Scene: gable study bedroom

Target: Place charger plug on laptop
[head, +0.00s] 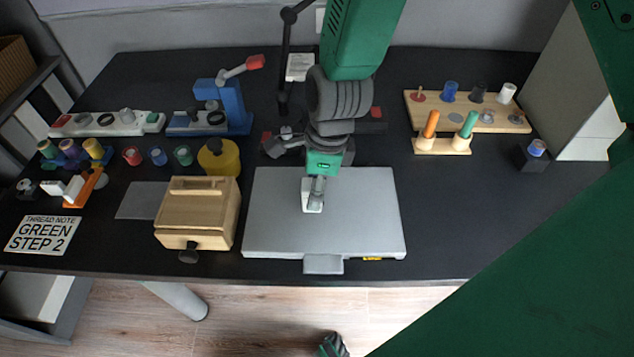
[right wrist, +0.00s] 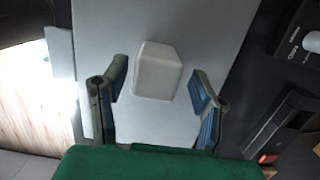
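The charger plug (head: 311,201) is a small white block on the grey laptop (head: 365,215), near the middle of its flat top. In the right wrist view the plug (right wrist: 158,72) lies against the laptop's grey surface (right wrist: 208,38). My right gripper (head: 316,188) is above the laptop, close to the plug, and partly covers it in the head view. In the right wrist view its two fingers (right wrist: 160,88) are spread on either side of the plug, with a visible gap on each side.
A wooden box (head: 198,212) and a yellow cylinder (head: 219,158) stand left of the laptop. A wooden peg rack (head: 468,112) stands at the back right. A white note card (head: 43,235) lies front left. The black desk (head: 440,225) is clear right of the laptop.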

